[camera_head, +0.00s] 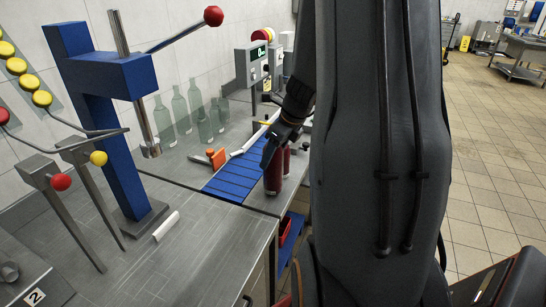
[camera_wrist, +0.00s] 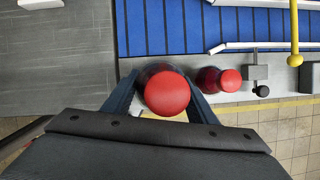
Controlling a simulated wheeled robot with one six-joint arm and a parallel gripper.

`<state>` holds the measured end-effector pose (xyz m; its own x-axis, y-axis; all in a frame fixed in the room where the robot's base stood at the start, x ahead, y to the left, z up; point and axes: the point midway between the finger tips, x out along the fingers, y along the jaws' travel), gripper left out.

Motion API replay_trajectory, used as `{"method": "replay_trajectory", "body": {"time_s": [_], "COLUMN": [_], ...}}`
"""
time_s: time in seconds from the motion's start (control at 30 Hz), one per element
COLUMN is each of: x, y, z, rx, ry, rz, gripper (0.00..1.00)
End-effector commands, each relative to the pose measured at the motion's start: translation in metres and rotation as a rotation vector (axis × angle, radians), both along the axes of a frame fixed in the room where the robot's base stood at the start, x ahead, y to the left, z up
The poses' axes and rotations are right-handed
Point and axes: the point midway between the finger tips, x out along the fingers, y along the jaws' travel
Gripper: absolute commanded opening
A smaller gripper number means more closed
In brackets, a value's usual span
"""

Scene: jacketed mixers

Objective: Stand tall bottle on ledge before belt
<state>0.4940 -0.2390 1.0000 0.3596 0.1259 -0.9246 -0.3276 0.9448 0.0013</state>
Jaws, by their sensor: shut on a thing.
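My gripper (camera_head: 279,146) is shut on a tall dark red bottle (camera_head: 272,178), which looks upright at the near side of the blue belt (camera_head: 233,178). In the wrist view its round red top (camera_wrist: 167,94) sits between my two fingers (camera_wrist: 163,100). The grey ledge (camera_wrist: 240,97) runs along the belt's near edge under the bottle. I cannot tell whether the bottle's base touches the ledge.
A second red-topped bottle (camera_wrist: 218,80) stands just right of the held one. Right of it are a small grey clamp (camera_wrist: 257,72) and a yellow-knobbed rod (camera_wrist: 295,59). Clear green bottles (camera_head: 181,110) stand behind the belt. A blue press (camera_head: 100,90) is at left.

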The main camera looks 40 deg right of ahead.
Motion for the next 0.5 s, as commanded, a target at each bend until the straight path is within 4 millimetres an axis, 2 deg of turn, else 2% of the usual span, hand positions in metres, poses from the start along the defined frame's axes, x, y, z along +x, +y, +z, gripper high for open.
{"method": "replay_trajectory", "body": {"time_s": [0.47,0.5], "x": [0.0010,0.0002], "y": [-0.0008,-0.0002], "z": [-0.0077,-0.0092], "rx": [-0.002,-0.001], "ry": [-0.003,0.000], "rz": [0.000,0.001], "gripper": [0.00,0.54]}}
